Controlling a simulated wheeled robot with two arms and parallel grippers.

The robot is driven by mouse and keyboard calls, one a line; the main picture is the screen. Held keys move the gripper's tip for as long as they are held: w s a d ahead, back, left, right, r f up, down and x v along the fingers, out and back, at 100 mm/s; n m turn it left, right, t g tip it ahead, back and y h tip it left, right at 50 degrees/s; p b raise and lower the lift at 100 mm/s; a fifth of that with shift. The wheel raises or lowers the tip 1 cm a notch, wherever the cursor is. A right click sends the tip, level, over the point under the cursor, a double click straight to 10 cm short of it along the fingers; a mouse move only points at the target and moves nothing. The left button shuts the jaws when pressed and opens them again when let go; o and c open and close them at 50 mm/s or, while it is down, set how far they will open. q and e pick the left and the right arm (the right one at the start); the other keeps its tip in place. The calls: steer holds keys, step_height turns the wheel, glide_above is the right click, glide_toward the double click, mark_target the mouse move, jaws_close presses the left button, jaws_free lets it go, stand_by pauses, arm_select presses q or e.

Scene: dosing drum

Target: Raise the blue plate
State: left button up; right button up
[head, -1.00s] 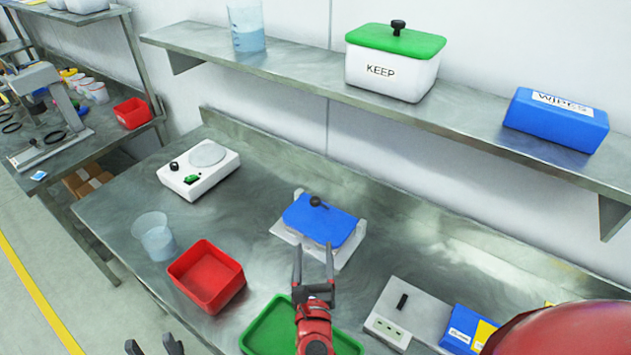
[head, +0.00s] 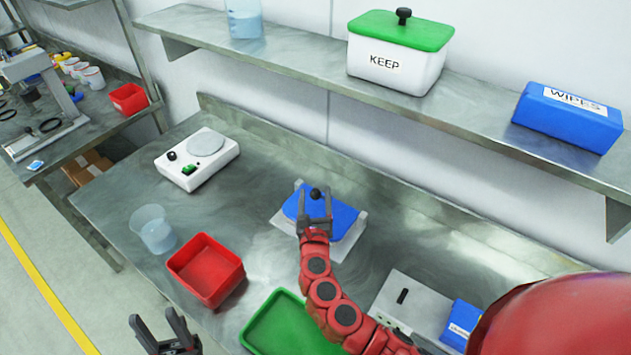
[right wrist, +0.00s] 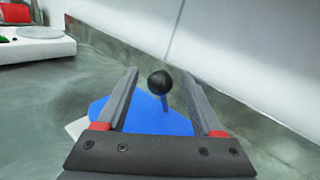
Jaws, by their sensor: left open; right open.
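The blue plate (head: 343,218) lies on a pale grey base (head: 285,222) on the steel bench. A black ball knob (head: 316,193) on a short stem stands up from it. My right gripper (head: 314,200) is open over the plate, its fingers around the knob in the head view. In the right wrist view, the knob (right wrist: 160,82) shows between the two open fingers, near their tips, with the blue plate (right wrist: 150,117) below; I cannot tell whether they touch it. My left gripper (head: 160,328) is open and empty at the bottom left, away from the plate.
A red bin (head: 206,268), a beaker (head: 153,230) and a white device with a round pan (head: 197,158) stand to the left. A green tray (head: 262,325) lies in front. A grey switch box (head: 408,305) is at right. The shelf (head: 290,78) runs above the back.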

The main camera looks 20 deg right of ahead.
steer(key=shift+x, duration=2)
steer(key=shift+f, duration=0.1)
jaws_close()
